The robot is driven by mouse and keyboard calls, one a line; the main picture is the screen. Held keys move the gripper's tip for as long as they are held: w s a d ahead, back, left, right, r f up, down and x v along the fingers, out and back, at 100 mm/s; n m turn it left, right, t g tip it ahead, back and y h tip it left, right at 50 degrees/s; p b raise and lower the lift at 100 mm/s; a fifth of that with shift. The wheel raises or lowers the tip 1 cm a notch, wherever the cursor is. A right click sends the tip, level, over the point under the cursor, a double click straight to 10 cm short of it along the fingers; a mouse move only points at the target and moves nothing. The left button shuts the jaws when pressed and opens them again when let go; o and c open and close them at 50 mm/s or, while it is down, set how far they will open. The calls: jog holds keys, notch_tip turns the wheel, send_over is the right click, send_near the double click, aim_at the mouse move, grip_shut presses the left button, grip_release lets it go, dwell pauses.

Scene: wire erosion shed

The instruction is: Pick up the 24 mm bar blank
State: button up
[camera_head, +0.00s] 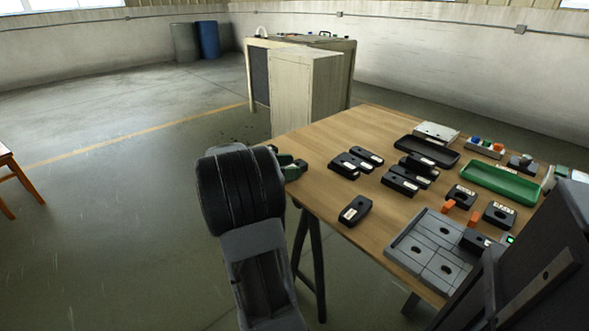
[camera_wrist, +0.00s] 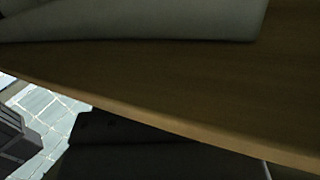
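Several dark blocks with white labels lie on the wooden table (camera_head: 325,149) in the head view. One block (camera_head: 355,210) lies alone near the table's front left edge. A group (camera_head: 356,160) lies behind it, and another group (camera_head: 409,176) lies to the right. The labels are too small to read, so I cannot tell which thing is the 24 mm bar blank. My gripper (camera_head: 290,168) seems to be the dark green part at the table's left edge, mostly hidden behind my wrist. Its opening does not show, and no held object is visible.
A black tray (camera_head: 427,150) and a green tray (camera_head: 500,172) stand toward the back right. A grey slotted plate (camera_head: 408,262) lies at the front right, with orange pieces (camera_head: 449,205) behind it. A beige cabinet (camera_head: 312,90) stands beyond the table. The floor at left is mostly clear.

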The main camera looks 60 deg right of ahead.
jog(key=c, duration=1.1)
jog(key=shift+r, duration=0.1)
